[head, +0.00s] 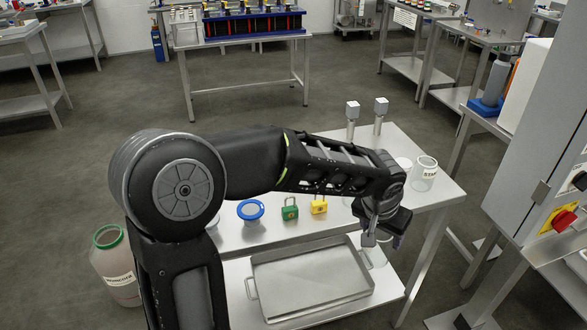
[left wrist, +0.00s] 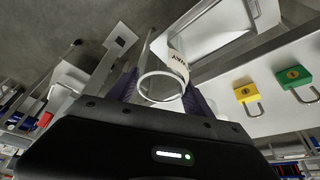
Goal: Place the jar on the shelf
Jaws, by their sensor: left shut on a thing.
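A clear glass jar (left wrist: 162,88) with a white label sits between the two fingers of my left gripper (left wrist: 160,95) in the left wrist view. Its round rim faces the camera. In the head view my left gripper (head: 373,238) points down by the right end of the tray, shut on this jar (head: 376,256), which is mostly hidden. I cannot tell whether the jar touches the surface below. The white table has an upper top (head: 405,145) and a lower shelf (head: 390,293) in front. My right gripper is not in view.
A metal tray (head: 312,300) covers much of the lower shelf. Another labelled jar (head: 424,174), a blue-rimmed dish (head: 250,211), a green padlock (head: 290,211) and a yellow padlock (head: 319,206) are on the upper top. A green-rimmed container (head: 116,270) stands at left; a grey cabinet (head: 545,150) at right.

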